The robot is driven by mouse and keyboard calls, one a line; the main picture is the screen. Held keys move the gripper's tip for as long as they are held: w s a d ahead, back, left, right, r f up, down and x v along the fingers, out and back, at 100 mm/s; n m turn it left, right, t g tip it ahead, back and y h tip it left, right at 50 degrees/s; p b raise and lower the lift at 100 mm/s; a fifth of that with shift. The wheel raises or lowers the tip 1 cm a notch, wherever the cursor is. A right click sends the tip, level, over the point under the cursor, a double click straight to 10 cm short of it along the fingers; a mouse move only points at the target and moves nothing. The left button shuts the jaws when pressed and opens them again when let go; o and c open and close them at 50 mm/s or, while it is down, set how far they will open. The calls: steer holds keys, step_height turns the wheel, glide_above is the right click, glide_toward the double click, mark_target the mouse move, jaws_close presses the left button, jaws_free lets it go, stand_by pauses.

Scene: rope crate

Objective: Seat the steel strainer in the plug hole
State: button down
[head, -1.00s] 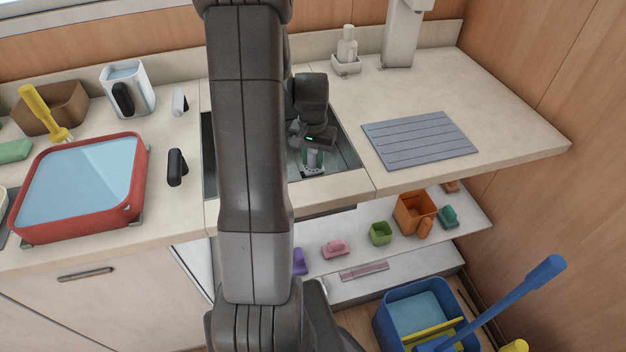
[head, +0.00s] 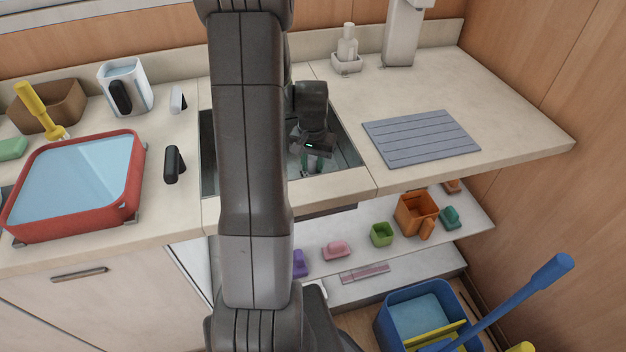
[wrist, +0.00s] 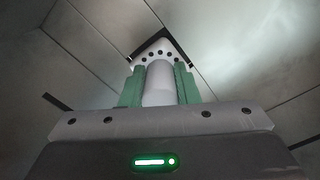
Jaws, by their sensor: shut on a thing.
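My gripper (head: 312,163) is inside the sink (head: 345,150), pointing down, low over its floor. In the wrist view its green-padded fingers (wrist: 159,84) are shut on the steel strainer (wrist: 160,50). The strainer has a pale round stem between the fingers and a wider end with a row of dark holes beyond the fingertips. In the head view the strainer is small and mostly hidden by the gripper. I cannot make out the plug hole clearly. A dark edge shows around the strainer's far end, but I cannot tell whether the strainer touches or enters the hole.
The sink walls stand close around my gripper. A grey ribbed mat (head: 420,137) lies on the counter to the right. A red basin (head: 130,185) and a black handle (head: 173,165) are at left. My arm hides the sink's left part.

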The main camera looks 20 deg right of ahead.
steer(key=shift+f+b, duration=0.7)
steer(key=shift+f, duration=0.25)
stand_by(0.8)
steer(key=c, duration=1)
jaws_free()
steer(key=shift+c, duration=0.2)
steer(key=shift+r, duration=0.1)
step_height(320, 180, up, 14)
steer(key=shift+f+p, duration=0.15)
steer(key=shift+p, duration=0.5)
steer(key=shift+f, duration=0.1)
